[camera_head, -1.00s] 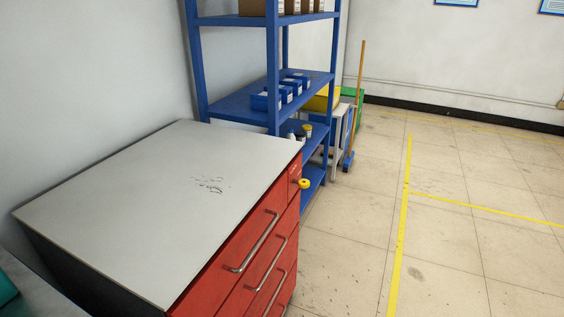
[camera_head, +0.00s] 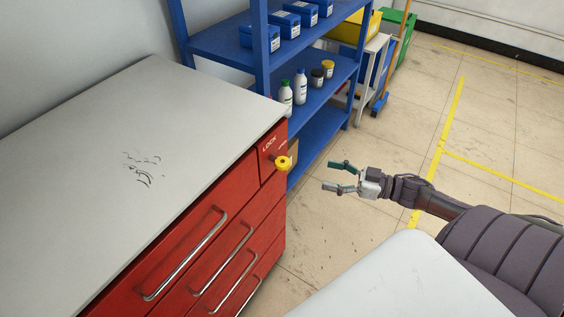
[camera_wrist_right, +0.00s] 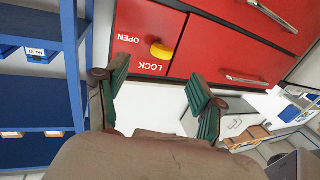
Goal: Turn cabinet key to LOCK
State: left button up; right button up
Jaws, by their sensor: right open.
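The yellow cabinet key (camera_head: 284,163) sticks out of the small top-right panel of the red cabinet (camera_head: 190,230), beside white lettering that reads LOCK (camera_head: 269,145). In the right wrist view the key (camera_wrist_right: 162,51) shows on the red panel, between the words OPEN (camera_wrist_right: 129,39) and LOCK (camera_wrist_right: 148,68). My right gripper (camera_head: 338,176) is open and empty, to the right of the key and apart from it. In the right wrist view its two green-padded fingers (camera_wrist_right: 160,102) stand spread, with the key seen ahead between them. My left gripper is not in view.
The cabinet's grey top (camera_head: 110,130) is bare except for dark marks. Silver drawer handles (camera_head: 190,258) stick out from its front. A blue shelf rack (camera_head: 325,90) with bottles and boxes stands behind the cabinet. The floor (camera_head: 345,235) right of the cabinet is free.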

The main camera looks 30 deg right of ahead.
aim_at(286, 162)
jog(key=x, duration=0.8)
jog(key=r+p+x, duration=0.1)
jog(key=x, duration=0.3)
jog(key=shift+a, duration=0.5)
jog(key=shift+w+a, duration=0.4)
jog(key=shift+w, duration=0.1)
jog(key=c, duration=1.2)
